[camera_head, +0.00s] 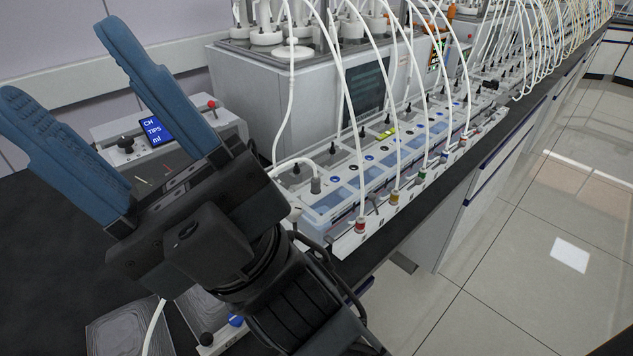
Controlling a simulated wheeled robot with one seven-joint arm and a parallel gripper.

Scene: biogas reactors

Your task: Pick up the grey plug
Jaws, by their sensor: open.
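A small grey plug (316,185) sits upright at the near end of the row of blue-and-white modules, with a white hose running from it. It is the likeliest match for the grey plug, though small dark plugs also stand along the row. My gripper (60,60) is large at the left of the view, its two blue fingers spread wide and pointing to the upper left. Nothing is between the fingers. The grey plug is to the right of the gripper and clear of it.
White hoses arch over the modules to red (360,226), yellow (394,198) and green (422,175) connectors along the front rail. A grey instrument (240,92) stands behind. A box with a blue display (155,128) stands behind my gripper. The floor at right is clear.

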